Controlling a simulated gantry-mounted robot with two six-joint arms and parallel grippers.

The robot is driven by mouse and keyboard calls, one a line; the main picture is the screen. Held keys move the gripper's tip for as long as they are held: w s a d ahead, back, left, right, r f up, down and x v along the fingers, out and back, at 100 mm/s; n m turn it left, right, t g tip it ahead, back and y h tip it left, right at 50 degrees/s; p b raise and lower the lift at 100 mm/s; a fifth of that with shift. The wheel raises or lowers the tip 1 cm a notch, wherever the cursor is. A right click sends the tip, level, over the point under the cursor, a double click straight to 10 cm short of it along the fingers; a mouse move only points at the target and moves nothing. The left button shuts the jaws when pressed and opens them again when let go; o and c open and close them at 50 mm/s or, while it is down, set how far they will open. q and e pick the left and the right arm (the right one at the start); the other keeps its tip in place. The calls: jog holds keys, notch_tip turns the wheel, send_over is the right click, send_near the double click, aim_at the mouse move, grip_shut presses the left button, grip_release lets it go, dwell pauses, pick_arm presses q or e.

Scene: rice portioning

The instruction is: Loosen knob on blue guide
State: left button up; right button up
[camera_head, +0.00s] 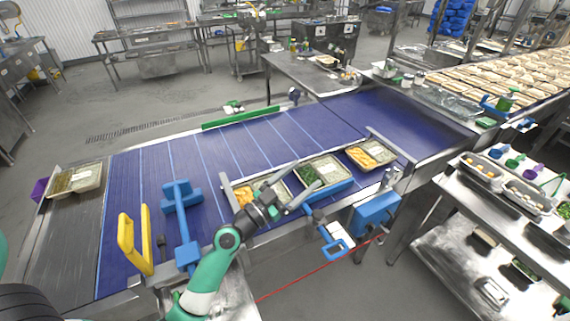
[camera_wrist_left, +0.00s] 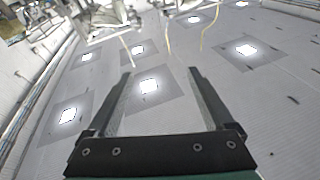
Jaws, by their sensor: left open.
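A blue T-shaped guide (camera_head: 182,222) lies over the left part of the blue conveyor, with a blue block at its near end by the front rail. A small dark knob-like part (camera_head: 161,242) stands just left of it; I cannot tell whether it belongs to the guide. Another blue guide piece (camera_head: 328,192) runs along the front rail beside the trays. My left gripper (camera_head: 291,188) is open over the front edge of the conveyor, near the filled trays and right of the T-shaped guide. Its spread, empty fingers (camera_wrist_left: 160,100) point at the ceiling lights in the left wrist view. My right gripper is not in view.
A yellow guide (camera_head: 128,246) stands left of the blue one. Filled trays (camera_head: 321,173) sit along the belt's front edge. A green guide (camera_head: 240,117) lines the far side. A blue box (camera_head: 375,214) hangs at the front rail. The middle belt is clear.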

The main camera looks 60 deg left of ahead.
pick_arm(q)
jog(key=r+m, duration=0.1)
jog(key=s+d+r+h, duration=0.1)
jog(key=r, duration=0.1)
jog(key=shift+s+r+m+p, duration=0.1)
jog(key=shift+s+m+p, duration=0.05)
jog(key=shift+m+p, duration=0.2)
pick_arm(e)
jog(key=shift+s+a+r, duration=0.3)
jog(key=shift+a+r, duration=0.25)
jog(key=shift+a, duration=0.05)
pick_arm(q)
jog(key=shift+d+h, duration=0.15)
jog(key=shift+h, duration=0.25)
